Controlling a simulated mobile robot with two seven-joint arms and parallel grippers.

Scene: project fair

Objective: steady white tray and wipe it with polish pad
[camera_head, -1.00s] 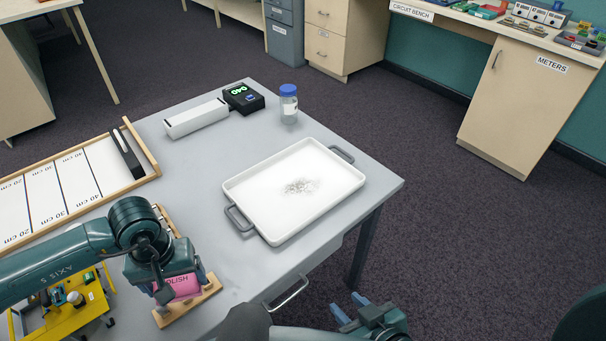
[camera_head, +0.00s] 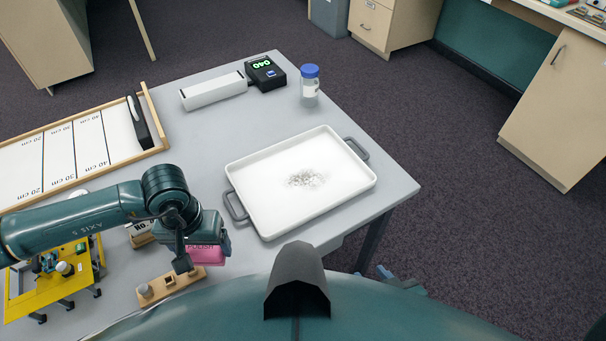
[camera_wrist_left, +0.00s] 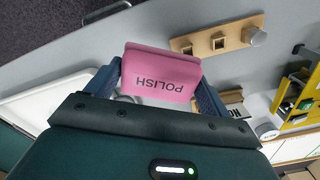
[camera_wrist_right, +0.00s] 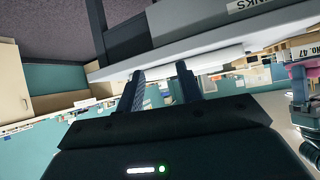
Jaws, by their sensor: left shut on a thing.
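The white tray (camera_head: 262,200) lies on the grey table, with a dark smudge (camera_head: 308,178) of grit on its floor. It has grey handles, one at the left and one at the right end. My left gripper (camera_head: 207,246) is shut on the pink polish pad (camera_head: 207,256), held left of the tray, clear of the wooden stand (camera_head: 167,285). The pad, lettered POLISH, shows between the fingers in the left wrist view (camera_wrist_left: 160,75).
A blue-capped jar (camera_head: 310,82), a black display box (camera_head: 265,72) and a white bar (camera_head: 213,91) stand at the back of the table. A wooden-framed measuring board (camera_head: 75,145) and a yellow rack (camera_head: 60,280) are at left. Table right of the jar is clear.

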